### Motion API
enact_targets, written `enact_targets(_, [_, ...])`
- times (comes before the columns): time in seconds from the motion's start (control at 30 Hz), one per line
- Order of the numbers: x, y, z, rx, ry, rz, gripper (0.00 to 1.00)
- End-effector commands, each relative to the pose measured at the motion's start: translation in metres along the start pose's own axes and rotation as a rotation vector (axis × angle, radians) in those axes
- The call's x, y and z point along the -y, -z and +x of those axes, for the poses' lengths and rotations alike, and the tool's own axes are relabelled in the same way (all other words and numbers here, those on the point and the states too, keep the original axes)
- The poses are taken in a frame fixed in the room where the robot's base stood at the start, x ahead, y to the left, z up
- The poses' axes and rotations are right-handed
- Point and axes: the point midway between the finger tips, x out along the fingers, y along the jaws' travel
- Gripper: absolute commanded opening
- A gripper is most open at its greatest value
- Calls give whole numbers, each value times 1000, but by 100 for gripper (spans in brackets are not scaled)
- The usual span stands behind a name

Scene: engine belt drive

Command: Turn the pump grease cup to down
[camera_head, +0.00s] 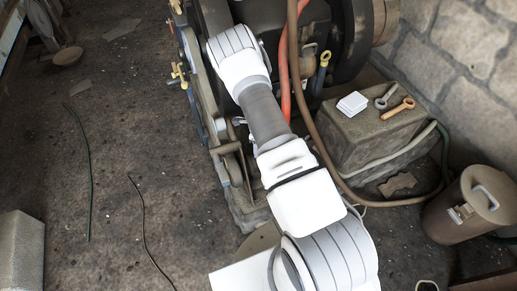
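My white and grey arm reaches from the bottom of the view up to the engine (275,20). My gripper is not visible; the arm's far end (235,50) covers that part of the engine. I cannot pick out the pump grease cup for sure. A yellow brass fitting (179,75) shows on the left side of the engine frame. Right of my arm, a dark lever with a yellow ring end (325,58) stands beside a tan round fitting (308,60).
A stone block (370,135) at the right carries a white pad (352,104) and two small tools (397,108). A lidded metal can (468,208) stands near the wall. Red and brown hoses (296,75) pass right of my arm. Floor at left is mostly clear, with thin cables (88,165).

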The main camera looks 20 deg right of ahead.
Motion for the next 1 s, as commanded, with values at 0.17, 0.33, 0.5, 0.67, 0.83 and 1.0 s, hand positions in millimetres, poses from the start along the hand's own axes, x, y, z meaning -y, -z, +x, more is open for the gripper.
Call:
enact_targets(0.17, [1, 0, 0, 0, 3, 14, 0])
enact_targets(0.33, [1, 0, 0, 0, 3, 15, 0])
enact_targets(0.5, [1, 0, 0, 0, 3, 14, 43])
enact_targets(0.67, [1, 0, 0, 0, 2, 13, 66])
enact_targets(0.83, [0, 0, 0, 0, 1, 12, 66])
enact_targets(1.0, [0, 0, -6, 0, 1, 12, 66])
